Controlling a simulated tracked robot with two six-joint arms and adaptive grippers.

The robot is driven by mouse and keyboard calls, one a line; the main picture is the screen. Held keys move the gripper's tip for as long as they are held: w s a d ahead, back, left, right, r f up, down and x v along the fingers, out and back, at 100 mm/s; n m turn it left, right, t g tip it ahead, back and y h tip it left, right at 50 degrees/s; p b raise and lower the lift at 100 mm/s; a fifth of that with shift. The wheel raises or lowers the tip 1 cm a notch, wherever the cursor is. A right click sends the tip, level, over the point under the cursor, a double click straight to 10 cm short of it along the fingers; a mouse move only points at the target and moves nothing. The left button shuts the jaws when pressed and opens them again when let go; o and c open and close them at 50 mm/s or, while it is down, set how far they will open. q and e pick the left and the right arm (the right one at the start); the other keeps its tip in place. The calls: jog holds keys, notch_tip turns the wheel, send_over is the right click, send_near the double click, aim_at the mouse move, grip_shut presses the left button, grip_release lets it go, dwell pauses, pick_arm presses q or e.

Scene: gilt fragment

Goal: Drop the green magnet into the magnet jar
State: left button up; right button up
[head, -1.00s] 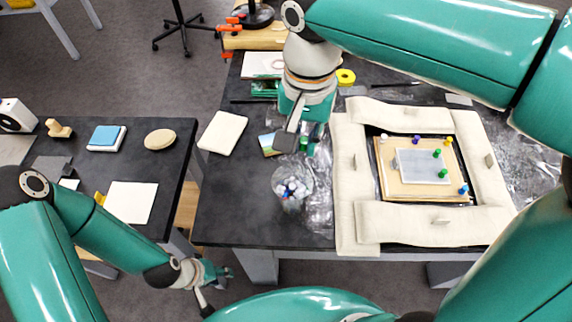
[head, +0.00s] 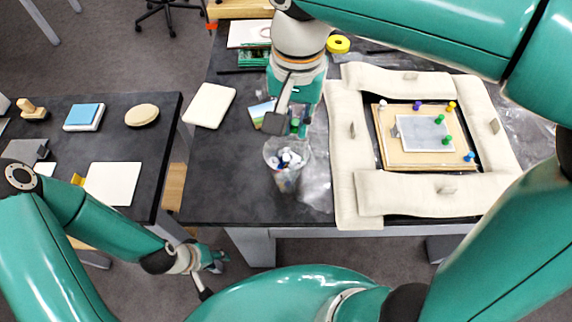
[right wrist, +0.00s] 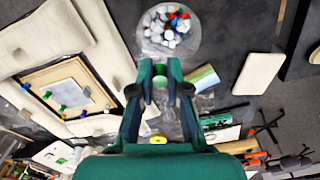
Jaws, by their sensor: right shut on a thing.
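The magnet jar (head: 285,178) is a clear cup holding several white, blue and red pieces, near the front edge of the middle table. It also shows at the top of the right wrist view (right wrist: 150,40). My right gripper (head: 290,124) is just behind the jar in the head view, above table height. In the right wrist view its fingertips (right wrist: 160,72) are shut on the green magnet (right wrist: 160,77), which is just short of the jar's rim in that picture. My left gripper (head: 212,275) hangs low in front of the tables, empty, its fingers apart.
Right of the jar, cream padded weights (head: 352,190) surround a board (head: 385,150) with a grey sheet and several coloured magnets. A cream pad (head: 209,105) and a small picture card (head: 259,112) lie left of the right gripper. A separate table (head: 165,120) stands at left.

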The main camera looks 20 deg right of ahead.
jog(key=o, duration=0.8)
jog(key=shift+c, duration=0.2)
jog(key=shift+r, duration=0.1)
notch_tip(320, 180, up, 12)
dwell(0.5)
